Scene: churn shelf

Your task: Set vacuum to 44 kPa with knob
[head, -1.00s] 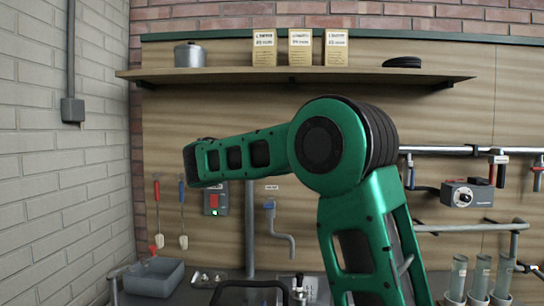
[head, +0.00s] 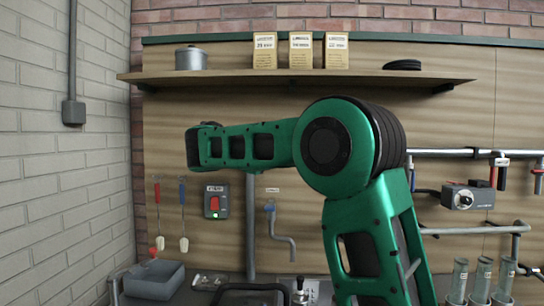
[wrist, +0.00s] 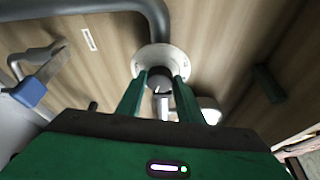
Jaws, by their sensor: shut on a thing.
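In the wrist view, a dark round knob (wrist: 160,78) sits at the centre of a pale round plate (wrist: 180,60) on the wood-grain panel. My gripper (wrist: 161,77) has its two green fingers on either side of the knob, shut on it. Any pointer or scale marks are too small to read. A pale round-rimmed object (wrist: 210,106) shows partly behind the right finger; I cannot tell whether it is a gauge. In the head view I see neither my fingers nor this knob.
A blue-handled tap (head: 270,207) hangs on the panel; its handle shows in the wrist view (wrist: 30,92). A red switch box (head: 215,203) is left of it. A grey knob box (head: 462,198) and pipes are at right. A shelf (head: 220,77) spans above my arm.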

